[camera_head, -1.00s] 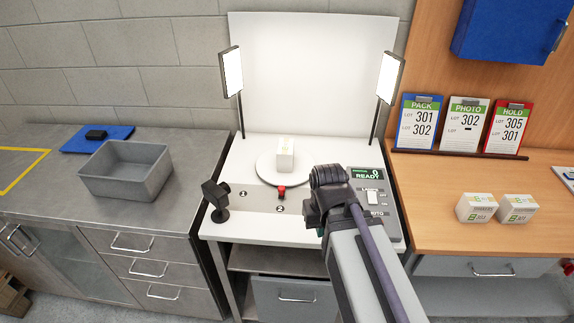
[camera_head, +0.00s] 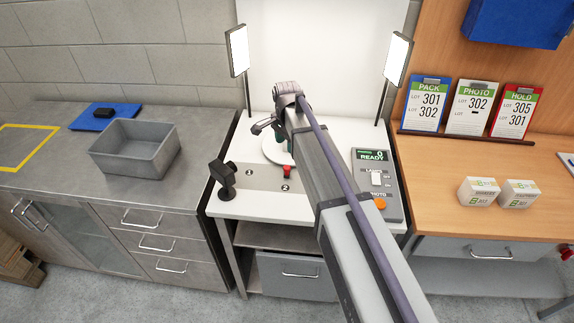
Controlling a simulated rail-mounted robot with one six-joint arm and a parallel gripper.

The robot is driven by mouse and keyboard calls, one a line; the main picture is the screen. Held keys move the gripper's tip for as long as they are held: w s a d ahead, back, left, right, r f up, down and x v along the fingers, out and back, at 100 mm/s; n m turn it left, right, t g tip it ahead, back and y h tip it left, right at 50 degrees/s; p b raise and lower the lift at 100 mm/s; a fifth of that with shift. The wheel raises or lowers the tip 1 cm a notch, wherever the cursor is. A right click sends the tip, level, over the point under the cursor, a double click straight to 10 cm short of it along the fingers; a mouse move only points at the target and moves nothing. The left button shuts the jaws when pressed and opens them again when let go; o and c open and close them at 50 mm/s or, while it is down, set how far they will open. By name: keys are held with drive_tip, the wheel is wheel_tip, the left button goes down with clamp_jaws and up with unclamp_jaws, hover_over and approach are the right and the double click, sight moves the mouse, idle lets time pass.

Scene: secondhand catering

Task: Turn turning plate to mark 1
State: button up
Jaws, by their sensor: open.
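The turning plate (camera_head: 270,152) is a white disc on the white photo table, largely covered by my arm. A red knob (camera_head: 287,171) stands at its front edge, just behind the mark 2 (camera_head: 285,187) on the grey strip. The mark 1 (camera_head: 249,172) is to the left on the same strip. My gripper (camera_head: 264,126) is over the back of the plate, partly hidden by my wrist. It is open, and I see nothing held in it. The white box seen earlier on the plate is hidden behind my arm.
A black camera (camera_head: 225,175) stands at the table's front left. Two lamp panels (camera_head: 238,50) (camera_head: 398,58) flank the plate. A control panel (camera_head: 376,180) reading READY is to the right. A grey bin (camera_head: 134,165) is at left; two white boxes (camera_head: 479,192) (camera_head: 519,194) are at right.

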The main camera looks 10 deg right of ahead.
sight(287, 167)
wheel_tip(287, 167, down, 11)
drive_tip(key=b, duration=1.1)
drive_tip(key=shift+r, duration=0.1)
clamp_jaws()
